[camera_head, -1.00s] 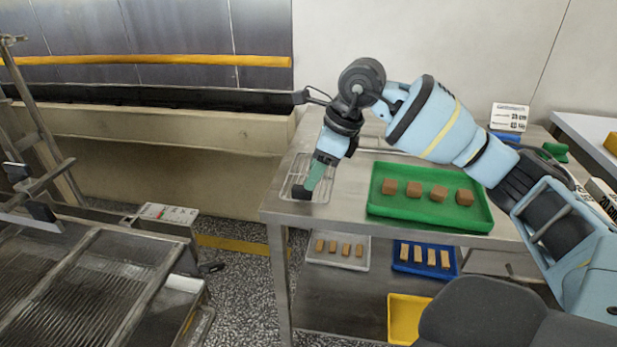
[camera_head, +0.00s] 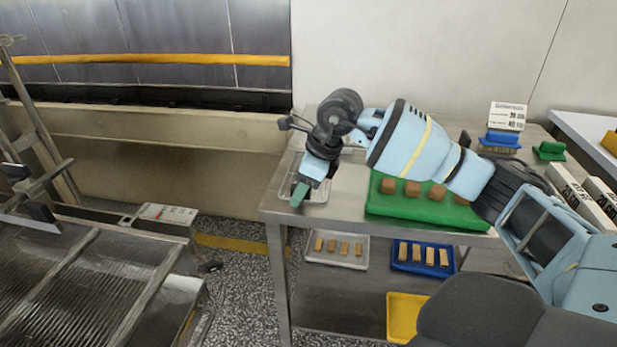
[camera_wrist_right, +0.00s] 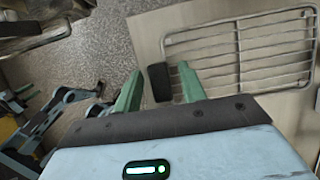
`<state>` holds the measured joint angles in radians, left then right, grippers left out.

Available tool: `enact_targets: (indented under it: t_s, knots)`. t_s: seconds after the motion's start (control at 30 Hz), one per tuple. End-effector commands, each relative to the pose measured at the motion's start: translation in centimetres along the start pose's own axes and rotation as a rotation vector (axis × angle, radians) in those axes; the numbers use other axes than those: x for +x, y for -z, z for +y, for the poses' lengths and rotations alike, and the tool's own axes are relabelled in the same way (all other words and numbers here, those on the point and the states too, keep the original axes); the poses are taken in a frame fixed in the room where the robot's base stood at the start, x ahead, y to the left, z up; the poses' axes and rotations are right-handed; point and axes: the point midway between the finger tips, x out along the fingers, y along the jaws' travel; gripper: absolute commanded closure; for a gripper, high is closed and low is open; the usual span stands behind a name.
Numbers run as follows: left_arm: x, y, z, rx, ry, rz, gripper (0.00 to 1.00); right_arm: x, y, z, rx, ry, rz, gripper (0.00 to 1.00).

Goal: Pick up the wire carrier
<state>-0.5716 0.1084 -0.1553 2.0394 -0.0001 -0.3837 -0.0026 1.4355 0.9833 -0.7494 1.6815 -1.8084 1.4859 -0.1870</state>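The wire carrier (camera_wrist_right: 240,50) is a flat metal wire grid lying at the left end of the steel table. In the head view its grid (camera_head: 318,190) is partly covered by my right gripper (camera_head: 298,194). A black block (camera_wrist_right: 159,82), apparently its grip, stands at the grid's near edge. In the right wrist view my right gripper (camera_wrist_right: 160,78) has its green fingers apart. The black block shows between them, closer to the right finger; I cannot tell whether they touch. My left gripper does not show.
A green tray (camera_head: 430,213) with several brown blocks lies right of the carrier on the steel table (camera_head: 350,185). Lower shelves hold a white tray (camera_head: 337,261), a blue tray (camera_head: 424,268) and a yellow bin (camera_head: 402,317). A ribbed mesh machine (camera_head: 50,280) stands at left.

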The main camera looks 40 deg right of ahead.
Motion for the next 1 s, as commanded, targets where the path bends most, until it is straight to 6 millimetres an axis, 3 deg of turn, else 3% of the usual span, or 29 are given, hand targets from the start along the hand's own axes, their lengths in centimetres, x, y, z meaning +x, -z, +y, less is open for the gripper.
enact_targets:
  t_s: [0.03,0.3,0.67,1.0]
  knots:
    - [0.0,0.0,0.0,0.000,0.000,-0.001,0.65,0.0,0.0,0.0,0.000,0.000,0.000,0.66]
    - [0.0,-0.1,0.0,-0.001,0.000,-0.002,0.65,-0.1,0.0,0.0,0.000,0.001,0.000,1.00]
    - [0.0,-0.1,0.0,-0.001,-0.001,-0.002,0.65,-0.3,-0.2,0.0,0.000,0.002,-0.002,1.00]
    - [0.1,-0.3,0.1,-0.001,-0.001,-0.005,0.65,-3.6,-1.2,0.2,-0.002,0.003,-0.003,1.00]
